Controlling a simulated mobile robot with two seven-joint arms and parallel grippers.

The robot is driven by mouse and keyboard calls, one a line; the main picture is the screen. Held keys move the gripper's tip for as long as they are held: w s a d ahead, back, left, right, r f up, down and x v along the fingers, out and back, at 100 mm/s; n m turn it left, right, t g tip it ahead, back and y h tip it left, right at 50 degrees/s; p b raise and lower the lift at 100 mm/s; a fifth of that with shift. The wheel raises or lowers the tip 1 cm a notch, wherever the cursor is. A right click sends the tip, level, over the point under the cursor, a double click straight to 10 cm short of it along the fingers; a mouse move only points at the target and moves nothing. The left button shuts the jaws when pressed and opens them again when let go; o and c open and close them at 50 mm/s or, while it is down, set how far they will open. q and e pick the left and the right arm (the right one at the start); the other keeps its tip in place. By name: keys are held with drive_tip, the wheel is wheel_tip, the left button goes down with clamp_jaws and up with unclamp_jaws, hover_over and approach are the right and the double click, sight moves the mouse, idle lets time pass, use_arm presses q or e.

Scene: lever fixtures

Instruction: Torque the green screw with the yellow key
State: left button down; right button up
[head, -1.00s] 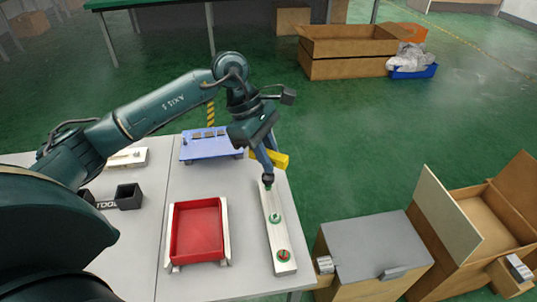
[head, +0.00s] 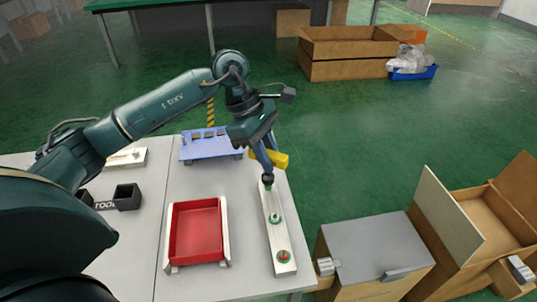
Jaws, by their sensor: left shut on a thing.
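My left gripper (head: 268,163) is shut on the yellow key (head: 281,161) at the far end of a pale bar (head: 279,240) on the table. The key's yellow part sticks out to the right of the fingers. A dark round piece shows below the fingers, over the bar's far end, where a bit of green (head: 267,187) is partly hidden. I cannot tell whether the key is seated on a screw there. A green-ringed screw (head: 275,218) stands mid-bar, and a red one with a green ring (head: 283,256) stands near its close end. My right gripper is not in view.
A red tray (head: 197,262) lies left of the bar. A blue rack (head: 211,147) stands behind, and a black tool holder (head: 125,198) stands at the left. A grey-topped box (head: 370,245) stands beyond the table's right edge.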

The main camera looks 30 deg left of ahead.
use_arm(q)
drive_tip(key=shift+f, duration=0.15)
drive_tip(key=shift+f+b, duration=1.05)
